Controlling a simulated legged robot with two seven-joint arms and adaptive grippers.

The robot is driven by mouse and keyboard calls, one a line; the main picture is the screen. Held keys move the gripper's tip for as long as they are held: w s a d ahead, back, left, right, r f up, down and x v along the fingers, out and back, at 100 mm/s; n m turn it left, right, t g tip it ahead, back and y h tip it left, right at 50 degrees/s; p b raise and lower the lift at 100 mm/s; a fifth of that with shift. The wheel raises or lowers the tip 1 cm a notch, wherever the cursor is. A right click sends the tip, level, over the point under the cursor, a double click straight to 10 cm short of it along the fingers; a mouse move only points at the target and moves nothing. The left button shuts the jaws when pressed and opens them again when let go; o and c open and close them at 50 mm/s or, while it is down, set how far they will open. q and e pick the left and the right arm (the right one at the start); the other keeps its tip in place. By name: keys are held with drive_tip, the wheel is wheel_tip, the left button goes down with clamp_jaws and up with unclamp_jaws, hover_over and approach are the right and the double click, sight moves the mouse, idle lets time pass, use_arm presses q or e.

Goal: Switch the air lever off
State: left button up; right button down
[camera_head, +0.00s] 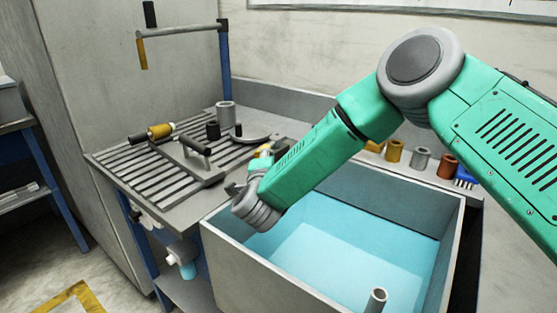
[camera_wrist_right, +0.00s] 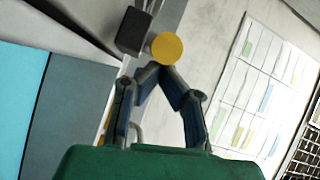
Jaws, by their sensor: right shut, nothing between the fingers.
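In the right wrist view, a round yellow knob (camera_wrist_right: 167,47) sits beside a dark block (camera_wrist_right: 133,30), just beyond the fingertips of my right gripper (camera_wrist_right: 150,73). It may be the air lever, but I cannot be sure. The fingertips are together and empty. I cannot tell whether they touch the knob. My right gripper's fingers are mostly hidden there. My left gripper is in neither view.
A tub with blue inside (camera_head: 330,290) lies below my right arm. The slatted bench (camera_head: 125,172) holds a yellow roller (camera_head: 160,131), a grey plate with a dark handle (camera_head: 193,146) and a grey cylinder (camera_head: 226,114). Several coloured spools (camera_head: 420,158) stand behind the tub. A blue post (camera_head: 225,65) rises at the back.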

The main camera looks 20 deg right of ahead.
drive_tip(key=shift+w+a+f+b, duration=0.1)
drive_tip(key=shift+w+a+b, duration=0.35)
drive_tip(key=shift+w, duration=0.2)
drive_tip(key=shift+w+a, duration=0.1)
drive_tip(key=shift+a, duration=0.3)
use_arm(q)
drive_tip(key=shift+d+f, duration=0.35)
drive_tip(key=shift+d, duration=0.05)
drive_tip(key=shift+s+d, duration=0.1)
use_arm(e)
drive_tip(key=shift+a, duration=0.15)
